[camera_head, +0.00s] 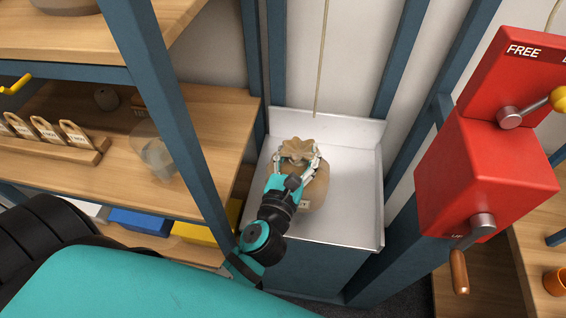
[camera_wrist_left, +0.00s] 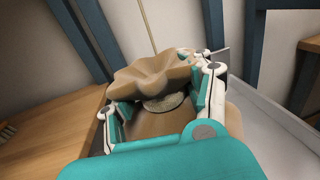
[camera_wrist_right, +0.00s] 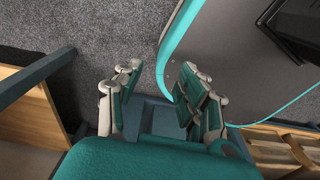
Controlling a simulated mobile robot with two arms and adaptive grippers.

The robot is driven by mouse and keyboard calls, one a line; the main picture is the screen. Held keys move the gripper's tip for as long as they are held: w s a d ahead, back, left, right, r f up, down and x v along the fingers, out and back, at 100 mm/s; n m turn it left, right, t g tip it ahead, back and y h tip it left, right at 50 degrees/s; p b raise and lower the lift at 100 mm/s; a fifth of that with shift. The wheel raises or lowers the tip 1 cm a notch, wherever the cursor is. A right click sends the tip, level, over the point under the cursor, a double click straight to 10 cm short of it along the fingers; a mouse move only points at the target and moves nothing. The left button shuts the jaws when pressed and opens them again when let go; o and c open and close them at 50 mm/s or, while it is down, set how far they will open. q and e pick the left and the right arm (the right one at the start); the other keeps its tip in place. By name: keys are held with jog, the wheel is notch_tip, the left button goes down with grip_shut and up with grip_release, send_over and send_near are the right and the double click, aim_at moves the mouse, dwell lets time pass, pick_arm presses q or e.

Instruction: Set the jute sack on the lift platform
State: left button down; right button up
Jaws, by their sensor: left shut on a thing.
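The jute sack (camera_head: 314,193) is tan and round, with a gathered, flared top. In the head view it is upright within the outline of the pale metal lift platform (camera_head: 352,220), toward its left side. I cannot tell for sure whether its base touches the platform. My left gripper (camera_head: 298,161) is shut around the sack's neck; the flared top (camera_wrist_left: 152,78) and a pale tie at the neck show between the fingers in the left wrist view. The fingers hide part of the neck. My right gripper (camera_wrist_right: 158,92) is open and empty, above a grey floor.
A blue post (camera_head: 165,95) stands left of the platform, close to my left arm. A wooden bench (camera_head: 205,150) with a clear container (camera_head: 155,152) lies beyond it. A red box with a crank (camera_head: 485,175) stands right. A cord (camera_head: 323,60) hangs behind.

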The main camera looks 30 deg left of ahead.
pick_arm(q)
jog(key=w, duration=0.3)
jog(key=shift+w+d, duration=0.15)
jog(key=shift+d, duration=0.15)
jog(key=shift+w+d, duration=0.1)
jog(key=shift+w, duration=0.35)
notch_tip(320, 180, down, 3)
jog(key=shift+f+b, duration=0.1)
jog(key=shift+b, duration=0.7)
jog(key=shift+f, duration=0.2)
pick_arm(e)
jog(key=shift+w+d+f, duration=0.1)
jog(key=shift+w+f, duration=0.55)
jog(key=shift+w, duration=0.05)
pick_arm(q)
jog(key=shift+f, duration=0.15)
jog(key=c, duration=0.5)
grip_release()
jog(key=shift+s+f, duration=0.1)
pick_arm(e)
jog(key=shift+f, duration=0.1)
